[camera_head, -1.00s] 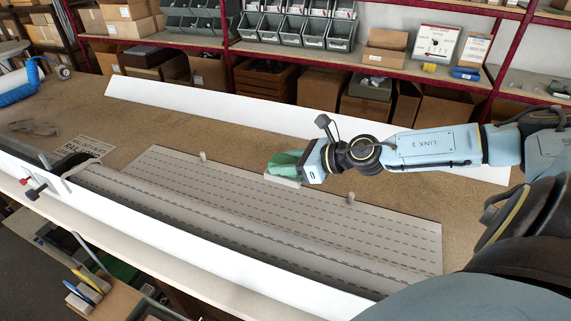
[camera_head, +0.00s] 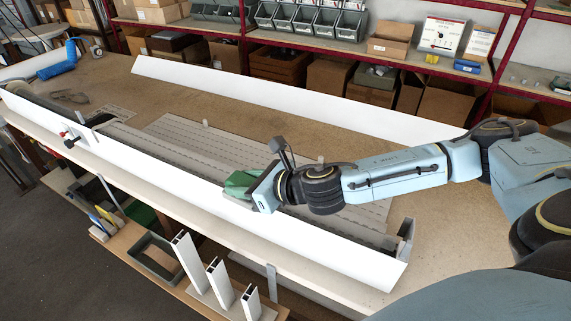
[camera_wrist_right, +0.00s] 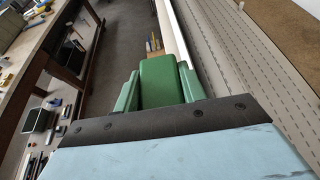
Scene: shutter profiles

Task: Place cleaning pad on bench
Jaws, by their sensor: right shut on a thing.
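My right gripper (camera_head: 239,188) is shut on the green cleaning pad (camera_wrist_right: 161,80), which sits between its two green fingers in the wrist view. In the head view gripper and pad are at the near long white profile, around its upper edge; I cannot tell whether the pad touches it. The fingers and pad are hard to tell apart there. The bench (camera_head: 120,85) is a long brown worktop, with bare surface behind the grey slotted plate (camera_head: 190,132). My left gripper is not in view.
The near white profile (camera_head: 330,262) runs along the bench's front edge; another white strip (camera_head: 290,97) lies along the back. A grey end piece (camera_head: 404,240) stands at the right. Below the front edge, several white tube samples (camera_head: 188,260) stand on a lower shelf.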

